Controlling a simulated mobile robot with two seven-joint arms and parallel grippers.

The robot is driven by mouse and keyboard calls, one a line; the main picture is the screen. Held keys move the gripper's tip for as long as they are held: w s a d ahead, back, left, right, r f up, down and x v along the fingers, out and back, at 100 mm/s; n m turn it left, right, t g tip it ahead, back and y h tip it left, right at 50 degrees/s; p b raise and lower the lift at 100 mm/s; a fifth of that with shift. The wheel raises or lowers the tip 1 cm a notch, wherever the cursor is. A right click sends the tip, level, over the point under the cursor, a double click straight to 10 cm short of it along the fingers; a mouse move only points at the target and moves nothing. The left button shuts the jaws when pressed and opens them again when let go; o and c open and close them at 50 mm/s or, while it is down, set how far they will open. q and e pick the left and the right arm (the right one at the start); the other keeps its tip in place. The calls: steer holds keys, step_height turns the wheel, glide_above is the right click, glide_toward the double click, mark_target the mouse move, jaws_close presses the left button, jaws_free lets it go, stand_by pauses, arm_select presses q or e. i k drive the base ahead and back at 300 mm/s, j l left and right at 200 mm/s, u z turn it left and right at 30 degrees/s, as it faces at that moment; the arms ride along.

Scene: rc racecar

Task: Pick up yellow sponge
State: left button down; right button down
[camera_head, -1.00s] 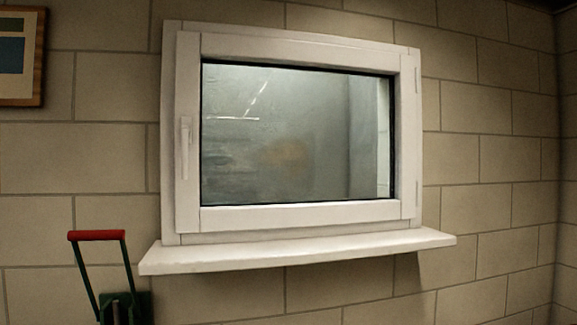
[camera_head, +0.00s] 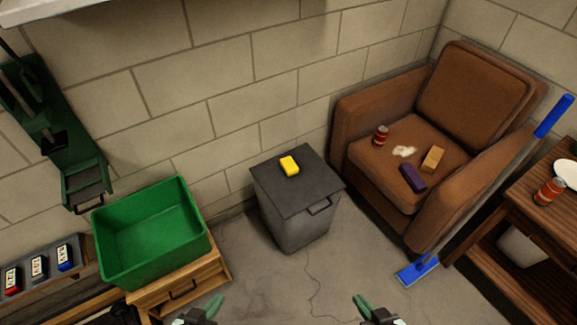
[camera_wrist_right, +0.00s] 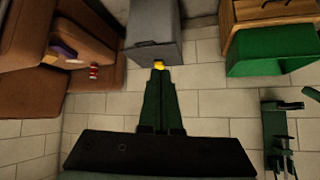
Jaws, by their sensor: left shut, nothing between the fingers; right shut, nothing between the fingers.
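The yellow sponge (camera_head: 289,165) lies on the flat lid of a dark grey bin (camera_head: 300,220) against the wall. My left gripper (camera_head: 212,307) and right gripper (camera_head: 364,303) show at the bottom edge of the head view, well in front of the bin and apart from the sponge. Both are shut and empty. In the right wrist view, the sponge (camera_wrist_right: 159,65) shows just beyond the tips of my right gripper (camera_wrist_right: 160,72), which partly overlaps the view of it.
A green crate (camera_head: 150,240) sits on a wooden cabinet (camera_head: 190,280) left of the bin. A brown armchair (camera_head: 470,90) with a can and blocks stands right. A blue mop (camera_head: 418,268) leans by a wooden table (camera_head: 540,215). Floor (camera_head: 310,275) before the bin is clear.

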mark_target(290, 167)
steer(key=u, duration=0.35)
steer(key=i+l+u, duration=0.2)
steer(key=u, duration=0.25)
steer(key=i+l+u, duration=0.15)
steer(key=l+u, duration=0.2)
steer(key=u, duration=0.15)
steer(key=i+l, duration=0.1)
steer(key=l, duration=0.25)
steer(key=i+l+u, duration=0.1)
steer(key=l, duration=0.25)
steer(key=i+l+u, duration=0.1)
steer(key=l, duration=0.25)
steer(key=i+l, duration=0.1)
steer(key=l, duration=0.25)
